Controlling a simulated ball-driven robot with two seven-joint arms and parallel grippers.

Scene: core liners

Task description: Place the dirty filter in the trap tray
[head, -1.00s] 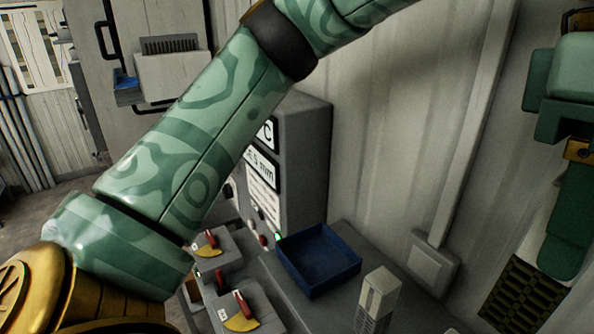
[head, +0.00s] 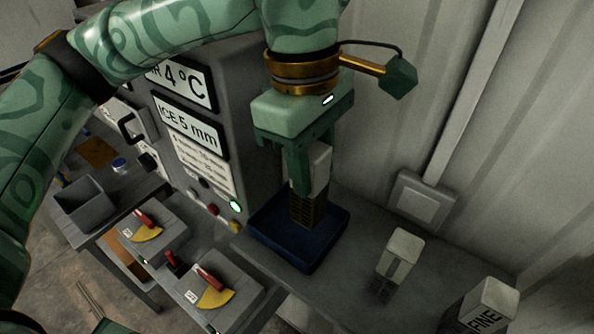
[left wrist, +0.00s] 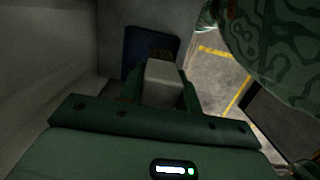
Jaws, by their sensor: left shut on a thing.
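The dirty filter (head: 308,211) has a pale block top and a brown mesh lower part. My left gripper (head: 307,176) is shut on its pale top and holds it upright. The dark blue trap tray (head: 274,248) sits on the grey bench against the cabinet. The filter's lower end is over or inside the tray; I cannot tell whether it touches the floor. In the left wrist view, the filter's pale top (left wrist: 162,84) is between the fingers, with the blue tray (left wrist: 132,47) behind it. My right gripper is not in view.
A pale filter (head: 400,252) stands on the bench to the right, with a labelled block (head: 489,303) beyond it. The grey cabinet (head: 225,95) rises left of the tray. Two red-lever boxes (head: 212,290) and a grey bin (head: 84,205) are at lower left.

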